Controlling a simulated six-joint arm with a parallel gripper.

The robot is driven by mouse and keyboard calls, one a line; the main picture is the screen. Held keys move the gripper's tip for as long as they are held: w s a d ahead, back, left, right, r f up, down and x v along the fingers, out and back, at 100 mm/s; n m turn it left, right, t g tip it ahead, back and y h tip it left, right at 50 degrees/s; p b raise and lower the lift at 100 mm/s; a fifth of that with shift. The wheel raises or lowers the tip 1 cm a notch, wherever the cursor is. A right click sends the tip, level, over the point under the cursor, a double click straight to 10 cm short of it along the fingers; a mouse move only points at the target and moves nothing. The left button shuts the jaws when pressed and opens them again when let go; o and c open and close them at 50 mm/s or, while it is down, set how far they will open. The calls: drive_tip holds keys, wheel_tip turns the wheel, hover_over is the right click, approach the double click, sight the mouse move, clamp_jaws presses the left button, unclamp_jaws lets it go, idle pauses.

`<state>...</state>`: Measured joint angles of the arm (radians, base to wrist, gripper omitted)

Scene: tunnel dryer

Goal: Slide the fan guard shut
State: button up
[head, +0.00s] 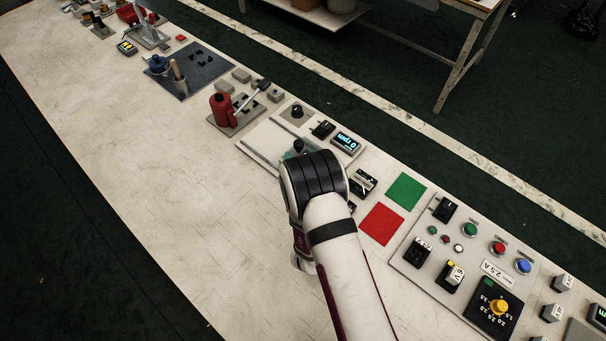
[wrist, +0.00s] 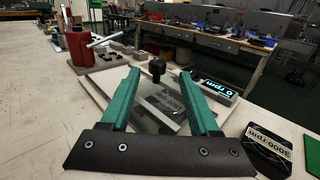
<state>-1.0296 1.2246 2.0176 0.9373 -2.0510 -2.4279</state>
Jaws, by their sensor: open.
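The fan guard looks like a clear sliding plate (wrist: 148,118) on a pale panel with rails (head: 262,159). A black knob (wrist: 156,67) stands upright on it; the knob also shows in the head view (head: 299,146). My gripper (wrist: 160,75) is open, with its teal fingers spread to either side of the knob's line. The knob appears between or just beyond the fingertips; I cannot tell whether they touch it. In the head view my wrist covers most of the gripper (head: 294,154) and part of the panel.
A display reading 0 rpm (head: 345,141) and a black dial (head: 296,111) sit on the panel's far side. A block marked 3000 rpm (wrist: 268,147) is close at right. A red canister (head: 222,109) stands beyond the panel. The bench at left (head: 150,180) is clear.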

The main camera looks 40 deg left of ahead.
drive_tip(key=v, duration=0.9)
drive_tip(key=shift+s+d, duration=0.2)
drive_tip(key=shift+w, duration=0.1)
